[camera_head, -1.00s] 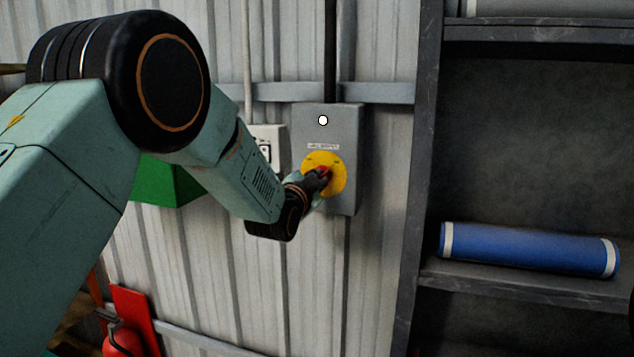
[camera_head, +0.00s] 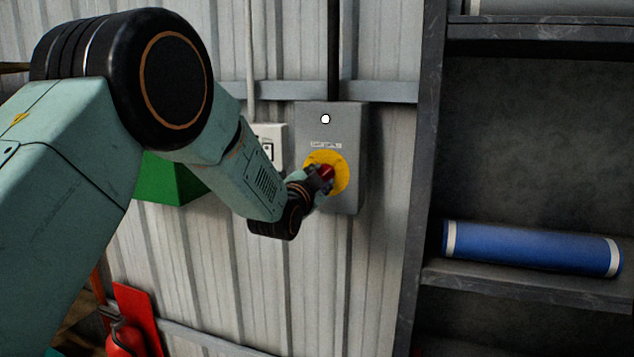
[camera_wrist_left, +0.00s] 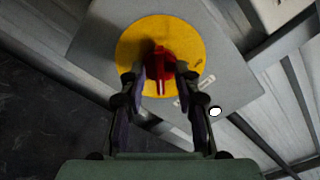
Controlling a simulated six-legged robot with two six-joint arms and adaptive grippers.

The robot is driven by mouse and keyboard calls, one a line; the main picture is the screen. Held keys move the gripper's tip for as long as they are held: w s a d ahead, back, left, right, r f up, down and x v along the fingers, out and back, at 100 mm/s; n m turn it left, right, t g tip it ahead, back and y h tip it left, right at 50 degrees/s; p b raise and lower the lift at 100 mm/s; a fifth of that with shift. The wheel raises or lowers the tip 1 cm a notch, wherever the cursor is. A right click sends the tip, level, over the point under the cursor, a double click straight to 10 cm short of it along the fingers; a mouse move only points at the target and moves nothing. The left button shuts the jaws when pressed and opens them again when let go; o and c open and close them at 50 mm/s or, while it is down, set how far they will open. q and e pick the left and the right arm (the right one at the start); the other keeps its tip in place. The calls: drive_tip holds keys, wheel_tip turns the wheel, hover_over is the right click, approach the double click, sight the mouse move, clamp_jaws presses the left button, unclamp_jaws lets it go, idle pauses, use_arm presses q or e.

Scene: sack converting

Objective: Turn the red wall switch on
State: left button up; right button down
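The red wall switch (camera_head: 327,172) is a red knob on a yellow round plate (camera_head: 340,184), on the front of a grey box (camera_head: 345,120). A round white lamp (camera_head: 326,119) sits above it. My left gripper (camera_head: 321,176) is at the knob. In the left wrist view, its two fingers (camera_wrist_left: 161,75) stand on either side of the red knob (camera_wrist_left: 160,62) and appear closed on it. The knob shows a white mark, and the box looks tilted there. The fingertips partly hide the knob's sides. My right gripper is not in view.
A white switch plate (camera_head: 269,140) is on the wall left of the box, partly behind my left arm. A dark shelf (camera_head: 425,190) with a blue roll (camera_head: 530,249) stands at the right. A green object (camera_head: 170,180) and a red extinguisher (camera_head: 124,338) are at the left.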

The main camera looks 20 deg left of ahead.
use_arm(q)
drive_tip(key=s, duration=1.2)
drive_tip(key=shift+a, duration=0.2)
drive_tip(key=s+f+n+g+b, duration=0.1)
drive_tip(key=s+f+n+g, duration=0.3)
drive_tip(key=f, duration=0.7)
drive_tip(key=s+f+n+g+b, duration=0.1)
drive_tip(key=s+f+g+b, duration=0.1)
drive_tip(key=s+f, duration=0.6)
drive_tip(key=s+f+n+g+b, duration=0.1)
drive_tip(key=s+f+n+g, duration=0.2)
drive_tip(key=f, duration=1)
drive_tip(key=s+f+n+g+b, duration=0.1)
drive_tip(key=s+f+g+b, duration=0.2)
drive_tip(key=s+f, duration=0.8)
drive_tip(key=s+f+n+g+b, duration=0.1)
drive_tip(key=s+f+g+b, duration=0.2)
drive_tip(key=s+f+g, duration=0.3)
drive_tip(key=s+f, duration=0.3)
drive_tip(key=s, duration=0.3)
drive_tip(key=s+f, duration=0.2)
drive_tip(key=s, duration=0.5)
drive_tip(key=shift+a+f+y, duration=0.25)
drive_tip(key=shift+f+y, duration=0.05)
drive_tip(key=shift+f, duration=0.1)
drive_tip(key=shift+w, duration=0.1)
